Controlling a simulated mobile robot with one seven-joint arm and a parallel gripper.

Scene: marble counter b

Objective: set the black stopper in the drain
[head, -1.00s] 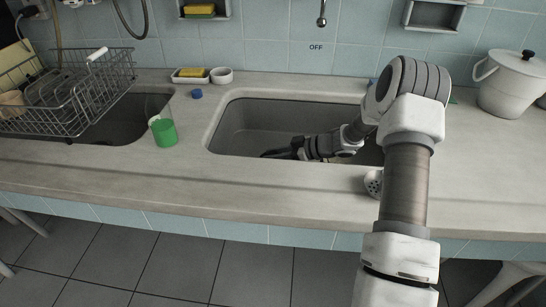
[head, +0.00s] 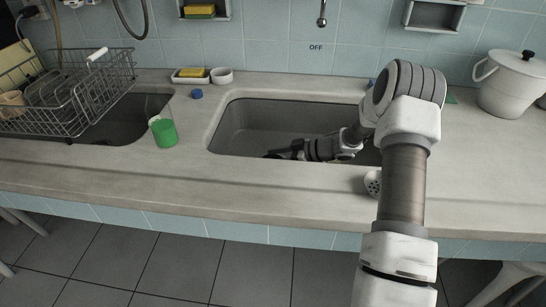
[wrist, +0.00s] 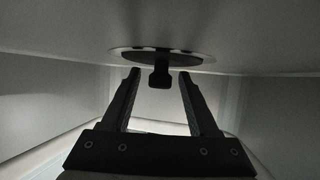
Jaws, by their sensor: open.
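My gripper (head: 284,154) is low inside the right-hand sink basin in the head view. In the wrist view my gripper (wrist: 159,72) is open, with a finger to each side. The black stopper (wrist: 160,58) shows there as a dark disc with a knob pointing toward me. The knob is in view between the fingertips, with gaps at both sides. The disc lies within the pale metal ring of the drain (wrist: 118,51); how flush it sits I cannot tell. Stopper and drain cannot be made out in the head view.
The basin walls (head: 235,125) surround my gripper. A green cup (head: 165,133) and a blue cap (head: 197,94) stand left of the basin. A dish rack (head: 70,95) is at far left, a white pot (head: 512,85) at far right. The front counter is mostly clear.

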